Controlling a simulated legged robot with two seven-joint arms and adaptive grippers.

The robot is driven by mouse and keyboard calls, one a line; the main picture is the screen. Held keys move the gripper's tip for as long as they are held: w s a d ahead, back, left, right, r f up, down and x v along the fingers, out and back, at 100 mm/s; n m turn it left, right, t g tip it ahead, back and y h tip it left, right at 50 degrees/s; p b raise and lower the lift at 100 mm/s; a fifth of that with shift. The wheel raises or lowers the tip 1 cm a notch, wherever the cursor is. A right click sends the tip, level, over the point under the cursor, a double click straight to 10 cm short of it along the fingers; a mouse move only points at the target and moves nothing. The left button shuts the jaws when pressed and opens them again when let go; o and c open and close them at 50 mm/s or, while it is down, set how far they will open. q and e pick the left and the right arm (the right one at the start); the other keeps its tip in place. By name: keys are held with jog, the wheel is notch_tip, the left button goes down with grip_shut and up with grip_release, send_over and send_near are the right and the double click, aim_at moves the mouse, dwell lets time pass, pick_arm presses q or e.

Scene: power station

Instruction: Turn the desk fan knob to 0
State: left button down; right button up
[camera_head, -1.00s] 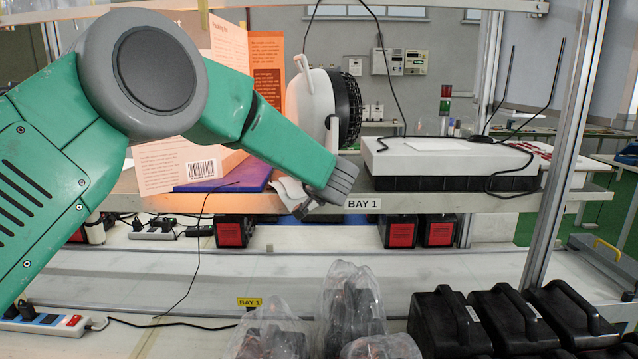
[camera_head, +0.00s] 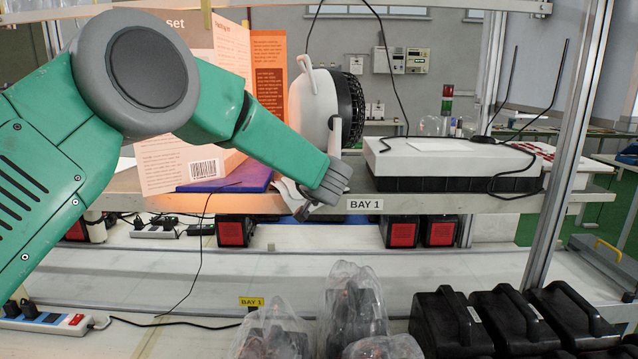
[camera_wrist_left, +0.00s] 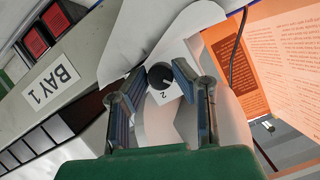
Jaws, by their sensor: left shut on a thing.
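The white desk fan (camera_head: 316,105) with its black grille stands on the shelf in the head view, its front turned right. Its base (camera_wrist_left: 165,38) fills the upper middle of the wrist view. The dark round knob (camera_wrist_left: 160,76) sits on a white plate with a printed "2" beside it. The knob's exact pointer direction is hard to read. My left gripper (camera_wrist_left: 158,80) is shut on the knob, one finger on each side. In the head view the left gripper (camera_head: 304,209) is small and partly hidden behind my wrist. My right gripper is not in view.
A white-topped black case (camera_head: 450,165) is at right. The shelf edge carries a "BAY 1" label (camera_head: 364,205). Bagged items (camera_head: 350,310) and black cases (camera_head: 510,320) lie below.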

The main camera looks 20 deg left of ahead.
pick_arm(q)
jog(key=shift+a+f+n+t+h+b, duration=0.1)
jog(key=shift+n+t+h+b, duration=0.4)
jog(key=shift+n+h+b, duration=1)
jog(key=shift+a+n+t+h+b, duration=0.1)
jog(key=shift+n+t+h+b, duration=0.5)
jog(key=shift+n+b, duration=1.6)
jog(key=c, duration=1.6)
grip_release()
jog(key=shift+s, duration=0.15)
jog(key=shift+s, duration=0.1)
